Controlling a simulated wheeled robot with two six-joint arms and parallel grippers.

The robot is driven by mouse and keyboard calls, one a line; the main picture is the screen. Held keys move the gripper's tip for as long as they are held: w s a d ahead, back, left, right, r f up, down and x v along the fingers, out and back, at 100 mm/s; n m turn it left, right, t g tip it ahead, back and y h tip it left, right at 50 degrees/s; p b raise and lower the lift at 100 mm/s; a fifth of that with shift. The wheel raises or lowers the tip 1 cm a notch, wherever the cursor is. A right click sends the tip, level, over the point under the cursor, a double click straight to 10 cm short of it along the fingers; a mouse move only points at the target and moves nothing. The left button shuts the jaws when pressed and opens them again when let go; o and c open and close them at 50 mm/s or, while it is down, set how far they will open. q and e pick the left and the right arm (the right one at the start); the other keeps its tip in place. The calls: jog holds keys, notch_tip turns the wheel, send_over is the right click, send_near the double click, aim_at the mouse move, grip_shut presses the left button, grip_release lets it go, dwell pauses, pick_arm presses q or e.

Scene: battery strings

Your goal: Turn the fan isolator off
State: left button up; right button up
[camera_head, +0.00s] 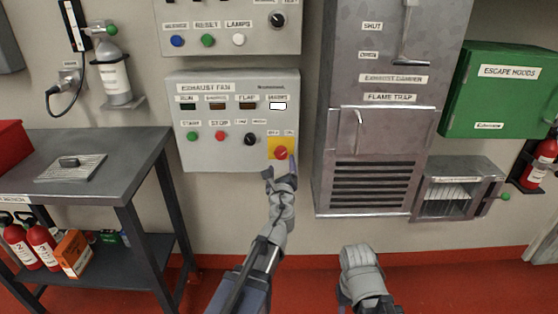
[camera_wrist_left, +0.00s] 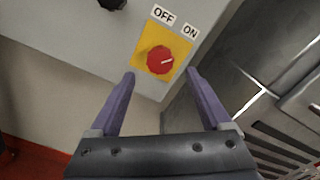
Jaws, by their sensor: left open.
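The fan isolator is a red rotary knob (camera_head: 282,152) on a yellow plate at the lower right corner of the exhaust fan panel (camera_head: 237,160). In the left wrist view the knob (camera_wrist_left: 160,60) has a short white mark pointing right, towards the ON side. The OFF label (camera_wrist_left: 163,14) and ON label (camera_wrist_left: 190,31) sit above the yellow plate. My left gripper (camera_wrist_left: 158,88) is open and empty, its two purple fingers apart just short of the knob, one towards each side. In the head view the left gripper (camera_head: 281,168) is just below the knob. My right arm shows low, its fingers unseen.
Start and stop buttons and a black selector (camera_head: 250,139) are left of the isolator. A grey flame trap cabinet (camera_head: 375,150) stands close on the right. A dark table (camera_head: 105,150) stands at left. The wall below the panel is clear.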

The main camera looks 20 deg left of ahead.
aim_at(281, 155)
pick_arm(q)
jog(key=x, duration=0.8)
jog(key=shift+s, duration=0.1)
jog(key=shift+c, duration=0.3)
grip_shut()
